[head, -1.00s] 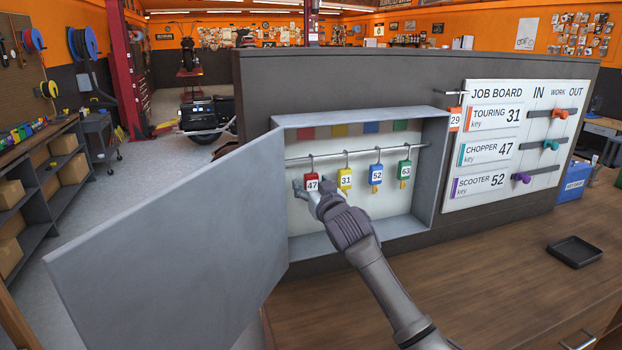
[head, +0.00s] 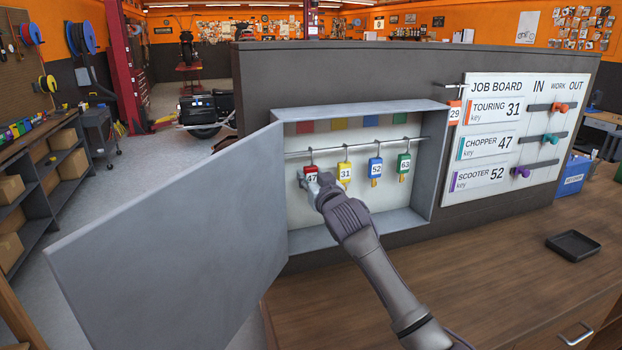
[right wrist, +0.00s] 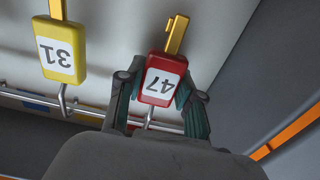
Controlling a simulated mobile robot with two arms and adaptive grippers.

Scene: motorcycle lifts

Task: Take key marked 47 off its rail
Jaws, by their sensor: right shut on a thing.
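The red key tag marked 47 (head: 311,172) hangs by its hook from the rail (head: 360,148) at the left end of the row, inside the open cabinet. My right gripper (head: 314,182) is shut on this tag. In the right wrist view the red tag (right wrist: 163,80) appears upside down between the two fingers (right wrist: 160,97), one on each side. Its hook still reaches the rail (right wrist: 90,112) there. The gripper hides the tag's lower part in the head view. My left gripper is not in view.
The yellow tag 31 (head: 345,172) hangs close beside it, then blue 52 (head: 376,168) and green 63 (head: 404,163). The cabinet door (head: 175,240) stands open to the left. A job board (head: 515,140) is at right. A black tray (head: 572,246) lies on the counter.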

